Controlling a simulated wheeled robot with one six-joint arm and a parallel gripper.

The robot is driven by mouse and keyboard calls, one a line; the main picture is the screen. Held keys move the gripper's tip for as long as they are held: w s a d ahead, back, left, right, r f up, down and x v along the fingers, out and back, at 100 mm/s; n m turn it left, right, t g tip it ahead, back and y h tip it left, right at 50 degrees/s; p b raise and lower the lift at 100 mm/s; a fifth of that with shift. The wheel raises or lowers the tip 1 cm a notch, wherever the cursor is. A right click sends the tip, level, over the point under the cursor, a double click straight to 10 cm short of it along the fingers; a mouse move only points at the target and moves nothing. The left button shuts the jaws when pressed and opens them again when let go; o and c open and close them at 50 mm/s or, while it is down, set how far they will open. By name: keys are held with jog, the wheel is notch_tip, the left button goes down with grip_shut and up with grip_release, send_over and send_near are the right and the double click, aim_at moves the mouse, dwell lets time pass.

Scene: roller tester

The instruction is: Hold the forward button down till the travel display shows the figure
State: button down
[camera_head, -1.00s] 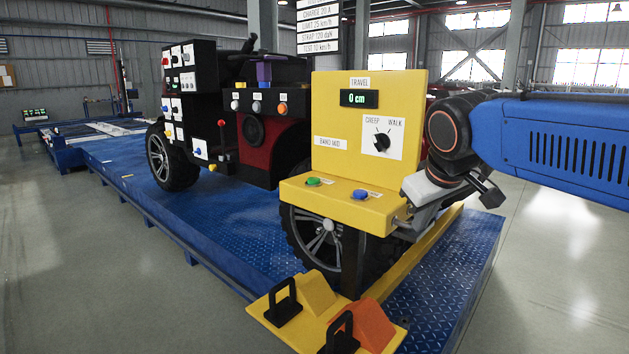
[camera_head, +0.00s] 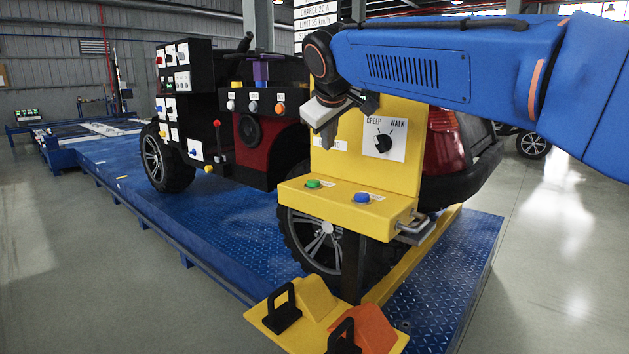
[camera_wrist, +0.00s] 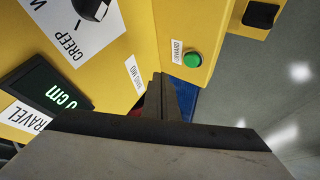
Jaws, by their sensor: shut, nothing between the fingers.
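A yellow control stand has a ledge (camera_head: 335,208) with a green button (camera_head: 313,184) and a blue button (camera_head: 361,197). The green button (camera_wrist: 193,60) also shows in the wrist view, beside a label that seems to read FORWARD.
A black selector knob (camera_head: 383,142) marked CREEP and WALK is on the panel to the right of my gripper. Wheel chocks (camera_head: 318,298) lie in front on a yellow plate. A vehicle stands on the blue platform (camera_head: 215,205) behind the stand. Grey floor is clear at right.

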aim_at(314, 183)
jog(key=shift+n, duration=0.3)
jog(key=a, duration=0.1)
jog(key=w+a+r, duration=0.1)
jog(key=w+a, duration=0.1)
jog(key=shift+w+a+r, duration=0.15)
jog(key=shift+a+r, duration=0.1)
jog(key=shift+a, duration=0.1)
jog(key=shift+f, duration=4.45)
jog(key=shift+f, duration=0.85)
jog(key=shift+r, duration=0.2)
dwell(1.1)
jog(key=shift+r, duration=0.7)
